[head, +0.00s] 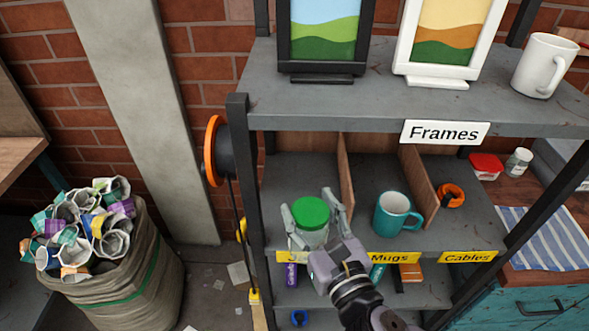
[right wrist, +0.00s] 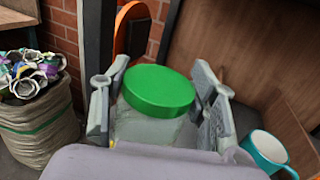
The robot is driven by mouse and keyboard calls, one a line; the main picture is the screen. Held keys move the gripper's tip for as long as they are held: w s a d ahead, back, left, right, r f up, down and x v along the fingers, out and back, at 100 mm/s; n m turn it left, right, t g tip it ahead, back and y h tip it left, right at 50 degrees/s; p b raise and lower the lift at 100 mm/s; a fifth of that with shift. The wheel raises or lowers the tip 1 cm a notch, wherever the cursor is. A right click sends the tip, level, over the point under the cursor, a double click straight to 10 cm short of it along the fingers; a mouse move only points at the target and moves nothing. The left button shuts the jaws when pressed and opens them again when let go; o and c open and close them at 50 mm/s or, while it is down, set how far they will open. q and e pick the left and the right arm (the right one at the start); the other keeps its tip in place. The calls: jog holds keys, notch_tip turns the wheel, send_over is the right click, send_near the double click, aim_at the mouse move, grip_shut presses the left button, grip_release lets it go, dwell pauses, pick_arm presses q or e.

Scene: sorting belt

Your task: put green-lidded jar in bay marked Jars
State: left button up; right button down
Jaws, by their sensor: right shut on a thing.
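The green-lidded jar (head: 312,212) is clear with a bright green lid and looks upright. It is at the front of the left bay (head: 300,172) of the middle shelf, left of a wooden divider. My right gripper (head: 309,201) is shut on the jar, one finger on each side. The jar (right wrist: 158,95) also sits between the fingers in the right wrist view. Whether its base touches the shelf is hidden. A yellow label (head: 292,257) under this bay is mostly covered by my gripper, and its word cannot be read. My left gripper is not in view.
A teal mug (head: 397,212) stands in the middle bay, above the Mugs label (head: 391,258). An orange cable coil (head: 451,196) lies in the right bay, above the Cables label (head: 467,257). Picture frames and a white mug (head: 545,65) stand on the upper shelf. A full sack (head: 120,262) is at left.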

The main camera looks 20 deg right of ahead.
jog(key=shift+w+r+b, duration=0.15)
jog(key=shift+w+b, duration=0.15)
jog(key=shift+w, duration=0.05)
jog(key=shift+w+d+b, duration=0.25)
jog(key=shift+w+b, duration=0.1)
jog(key=shift+b, duration=0.25)
jog(key=w+d, duration=0.2)
jog(key=w, duration=0.6)
jog(key=w+d, duration=0.3)
jog(key=w, duration=0.5)
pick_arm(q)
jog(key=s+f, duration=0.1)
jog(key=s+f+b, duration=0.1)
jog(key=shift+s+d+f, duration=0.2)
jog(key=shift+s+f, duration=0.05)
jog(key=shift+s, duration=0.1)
pick_arm(e)
notch_tip(320, 180, down, 7)
jog(key=w, duration=0.1)
jog(key=shift+r, duration=0.2)
